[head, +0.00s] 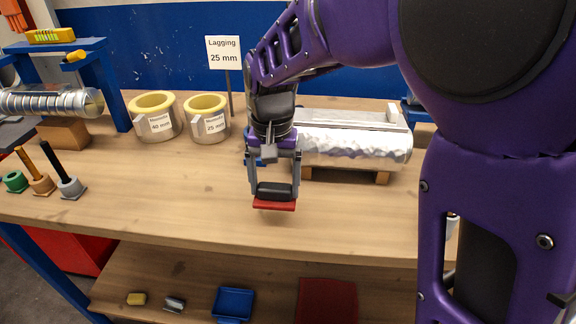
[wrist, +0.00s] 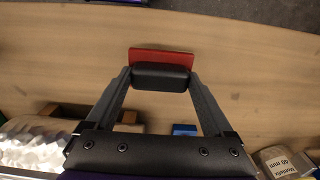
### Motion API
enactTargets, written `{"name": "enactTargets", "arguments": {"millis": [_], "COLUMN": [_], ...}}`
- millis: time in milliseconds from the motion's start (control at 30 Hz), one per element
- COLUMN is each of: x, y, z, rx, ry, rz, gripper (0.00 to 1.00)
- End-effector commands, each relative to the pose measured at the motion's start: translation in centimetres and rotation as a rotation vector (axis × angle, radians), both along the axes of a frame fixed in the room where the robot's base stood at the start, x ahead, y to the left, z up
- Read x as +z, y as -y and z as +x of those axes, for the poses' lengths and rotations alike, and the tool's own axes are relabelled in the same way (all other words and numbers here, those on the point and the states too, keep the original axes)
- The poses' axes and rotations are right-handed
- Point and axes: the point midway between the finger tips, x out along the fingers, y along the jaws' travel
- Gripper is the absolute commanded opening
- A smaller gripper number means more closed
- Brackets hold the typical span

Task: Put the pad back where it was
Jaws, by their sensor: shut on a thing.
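The pad is a black block with a flat red face (head: 273,204). My gripper (head: 274,188) is shut on the black block, one finger at each end, and holds it above the front middle of the wooden bench. The red face points down in the head view. In the wrist view the red part (wrist: 160,62) shows beyond the black block, with bare bench around it.
A silver-wrapped duct (head: 355,148) rests on wooden blocks behind right. Two yellow-lined rings (head: 158,128) (head: 210,126) and a "Lagging 25 mm" sign (head: 223,52) stand behind left. The lower shelf holds a blue tray (head: 232,303) and a red mat (head: 326,300).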

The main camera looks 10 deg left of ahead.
Motion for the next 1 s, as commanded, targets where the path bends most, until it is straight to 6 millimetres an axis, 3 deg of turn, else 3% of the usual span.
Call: {"name": "enactTargets", "arguments": {"millis": [400, 800, 833, 900, 1000], "x": [-5.4, -5.8, -5.9, -5.8, -5.8], "y": [0.0, 0.1, 0.1, 0.1, 0.1], "z": [0.0, 0.1, 0.1, 0.1, 0.1], "rx": [0.0, 0.0, 0.0, 0.0, 0.0], "ry": [0.0, 0.001, 0.0, 0.001, 0.001], "rz": [0.0, 0.0, 0.0, 0.0, 0.0], "gripper": [0.42, 0.42, 0.89, 1.0, 1.0]}}
